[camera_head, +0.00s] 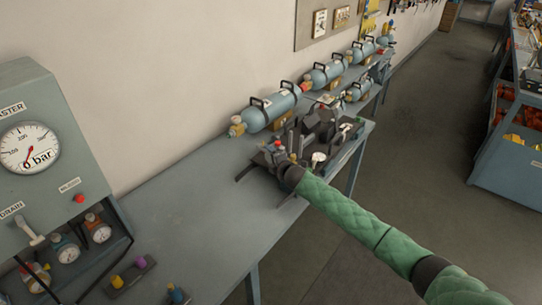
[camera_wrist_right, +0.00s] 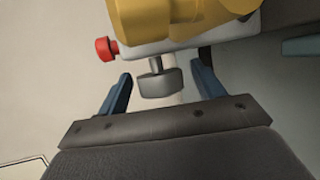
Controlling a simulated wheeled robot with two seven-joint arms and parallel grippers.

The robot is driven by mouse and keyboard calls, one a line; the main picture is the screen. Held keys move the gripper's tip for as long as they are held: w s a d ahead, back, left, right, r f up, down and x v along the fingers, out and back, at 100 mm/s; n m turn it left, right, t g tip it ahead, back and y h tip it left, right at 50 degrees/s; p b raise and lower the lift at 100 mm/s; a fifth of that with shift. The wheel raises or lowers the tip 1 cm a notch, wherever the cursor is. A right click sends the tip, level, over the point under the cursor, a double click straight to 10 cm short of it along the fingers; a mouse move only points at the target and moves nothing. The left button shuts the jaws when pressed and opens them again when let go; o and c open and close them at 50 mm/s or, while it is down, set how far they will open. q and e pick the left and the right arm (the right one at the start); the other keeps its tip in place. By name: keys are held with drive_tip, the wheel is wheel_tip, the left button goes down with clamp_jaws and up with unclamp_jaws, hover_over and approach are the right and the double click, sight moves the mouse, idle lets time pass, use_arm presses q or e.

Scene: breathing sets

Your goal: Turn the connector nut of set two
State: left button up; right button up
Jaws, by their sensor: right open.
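In the right wrist view, a grey metal nut-like knob (camera_wrist_right: 158,84) hangs on a short stem below a pale grey block and a yellow brass body (camera_wrist_right: 185,18). My right gripper (camera_wrist_right: 161,70) is open, with one blue finger on each side of the knob; both fingers appear apart from it. In the head view my right gripper (camera_head: 268,160), on the green-sleeved arm, is over the bench near the nearest blue cylinder (camera_head: 272,107). The set numbers are not readable. My left gripper is not in view.
More blue cylinders (camera_head: 327,73) lie along the wall. A gauge cabinet (camera_head: 50,105) stands at the left of the bench (camera_head: 190,200), whose middle is clear. Small coloured fittings (camera_head: 132,273) are near its front.

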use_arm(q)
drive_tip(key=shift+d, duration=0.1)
use_arm(e)
drive_tip(key=shift+w+f, duration=0.1)
drive_tip(key=shift+w, duration=0.1)
